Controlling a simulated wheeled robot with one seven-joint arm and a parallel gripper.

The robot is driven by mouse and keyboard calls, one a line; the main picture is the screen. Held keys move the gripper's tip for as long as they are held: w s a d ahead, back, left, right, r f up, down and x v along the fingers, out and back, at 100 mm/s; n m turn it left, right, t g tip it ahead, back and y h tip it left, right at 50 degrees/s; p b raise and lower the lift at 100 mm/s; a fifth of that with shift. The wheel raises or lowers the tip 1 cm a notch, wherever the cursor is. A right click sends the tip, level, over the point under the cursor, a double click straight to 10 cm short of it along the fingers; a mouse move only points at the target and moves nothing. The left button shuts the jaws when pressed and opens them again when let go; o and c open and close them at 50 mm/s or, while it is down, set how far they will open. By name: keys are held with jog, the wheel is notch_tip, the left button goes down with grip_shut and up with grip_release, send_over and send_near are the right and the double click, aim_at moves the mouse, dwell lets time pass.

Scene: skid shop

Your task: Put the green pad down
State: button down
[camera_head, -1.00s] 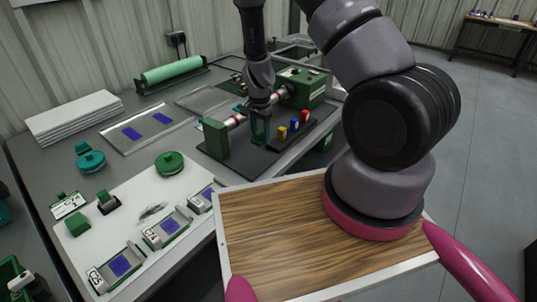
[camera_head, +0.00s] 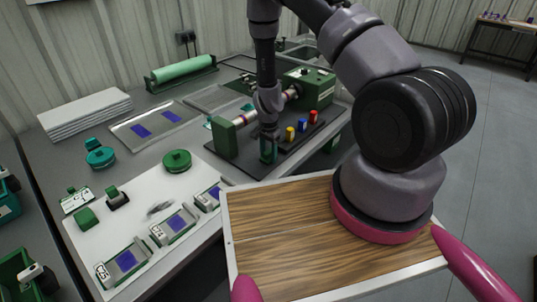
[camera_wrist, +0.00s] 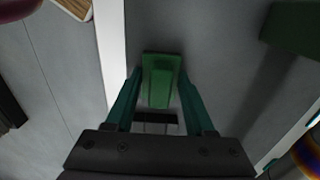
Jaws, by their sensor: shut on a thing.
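My gripper (camera_head: 268,148) points down near the front of the green lathe-like machine, beside its green upright. In the wrist view, its teal fingers (camera_wrist: 160,76) are closed on the sides of a green pad (camera_wrist: 160,88). The pad is a small block with a raised middle. Grey surface shows around it; I cannot tell whether the pad touches it. In the head view the pad is mostly hidden by the fingers.
The green machine (camera_head: 312,86) and its upright (camera_head: 222,138) stand close by. Small yellow, blue and red blocks are right of the gripper. A white board (camera_head: 135,215) carries another green block (camera_head: 86,218), a green round part (camera_head: 177,160) and trays. My wooden top is in front.

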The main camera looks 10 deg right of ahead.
aim_at(268, 151)
jog(key=shift+s+f, duration=0.2)
jog(key=shift+f, duration=0.15)
jog(key=shift+c, duration=1.3)
grip_release()
jog(key=shift+f, duration=0.1)
jog(key=shift+s+d, duration=0.1)
notch_tip(268, 151, up, 13)
jog(key=shift+w, duration=0.3)
